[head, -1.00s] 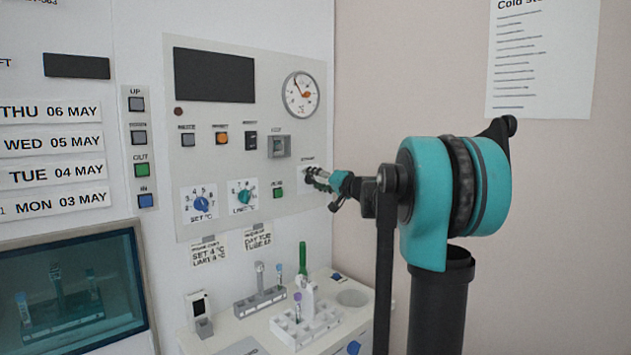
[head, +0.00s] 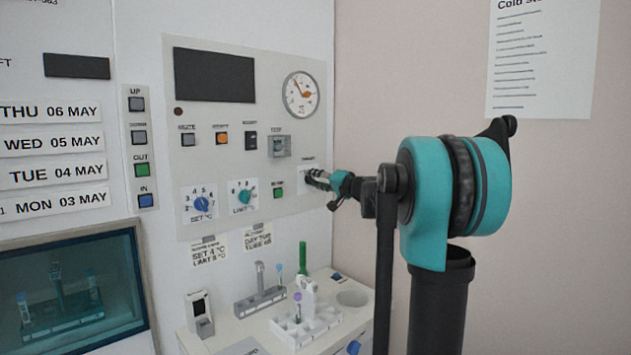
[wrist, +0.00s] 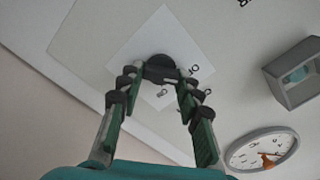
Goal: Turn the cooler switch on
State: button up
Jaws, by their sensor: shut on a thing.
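The cooler switch is a round dark knob (wrist: 158,68) on a white square plate (wrist: 180,40) with small printed marks, seen in the wrist view. My gripper (wrist: 160,76) is shut on this knob, with a green-padded finger at each side. In the head view my gripper (head: 319,180) reaches the plate at the right end of the grey panel (head: 230,130). The knob is hidden behind the fingers there, and I cannot read its setting.
A gauge (head: 300,95) and a grey boxed switch (head: 279,146) sit above my gripper. Below is a white counter with a tube rack (head: 306,325).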

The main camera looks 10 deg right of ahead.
jog(key=shift+f+m, duration=0.2)
jog(key=shift+m, duration=3.55)
jog(key=shift+f+m, duration=0.15)
jog(key=shift+m, duration=3.6)
jog(key=o, duration=1.2)
jog(key=shift+c, duration=0.2)
jog(key=v, duration=1.2)
